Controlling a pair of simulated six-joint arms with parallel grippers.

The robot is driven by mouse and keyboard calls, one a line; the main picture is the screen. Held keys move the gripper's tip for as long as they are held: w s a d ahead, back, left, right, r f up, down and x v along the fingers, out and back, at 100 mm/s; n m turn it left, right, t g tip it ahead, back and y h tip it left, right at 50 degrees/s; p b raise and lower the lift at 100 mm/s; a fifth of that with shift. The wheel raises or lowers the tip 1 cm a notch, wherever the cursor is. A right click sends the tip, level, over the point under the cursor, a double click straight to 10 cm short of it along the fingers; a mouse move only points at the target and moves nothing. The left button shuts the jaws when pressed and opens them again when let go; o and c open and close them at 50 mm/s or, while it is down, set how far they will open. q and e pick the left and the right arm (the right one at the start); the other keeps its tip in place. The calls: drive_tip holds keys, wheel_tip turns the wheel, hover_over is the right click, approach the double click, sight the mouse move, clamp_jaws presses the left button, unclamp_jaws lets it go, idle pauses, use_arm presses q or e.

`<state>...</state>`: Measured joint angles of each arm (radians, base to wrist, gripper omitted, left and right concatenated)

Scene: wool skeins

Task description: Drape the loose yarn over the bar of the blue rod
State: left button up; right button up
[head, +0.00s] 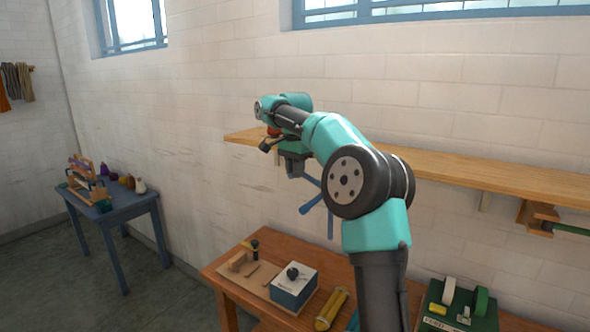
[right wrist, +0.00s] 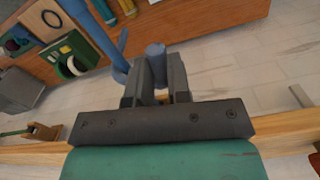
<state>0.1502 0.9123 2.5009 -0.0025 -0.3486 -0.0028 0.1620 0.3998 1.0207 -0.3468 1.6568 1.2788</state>
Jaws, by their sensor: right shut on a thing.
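My right gripper (head: 292,168) is in front of the wall shelf, above the workbench. Its fingers also show in the right wrist view (right wrist: 157,82), shut around a blue round piece (right wrist: 155,56). This piece appears to be part of the blue rod (head: 330,218), which hangs below the gripper with slanted bars branching off it. Other blue bars (right wrist: 120,55) show beside the fingers. I cannot make out the loose yarn for certain. A small red-orange patch (head: 272,131) shows behind the gripper, partly hidden. My left gripper is not in view.
A wooden shelf (head: 470,171) runs along the wall, with a wooden bracket (head: 537,214) below it. Skeins (head: 17,80) hang far left; a blue table (head: 118,213) stands below.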

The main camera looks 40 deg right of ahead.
wheel_tip(320, 180, down, 6)
drive_tip(key=s+m, duration=0.1)
drive_tip(key=m, duration=1.3)
drive_tip(key=shift+s+d+f, duration=0.15)
drive_tip(key=shift+s+d, duration=0.05)
wheel_tip(320, 180, down, 10)
idle(0.7)
idle(0.6)
drive_tip(key=o, duration=1.8)
drive_tip(key=shift+c, duration=0.2)
drive_tip(key=shift+r, duration=2.8)
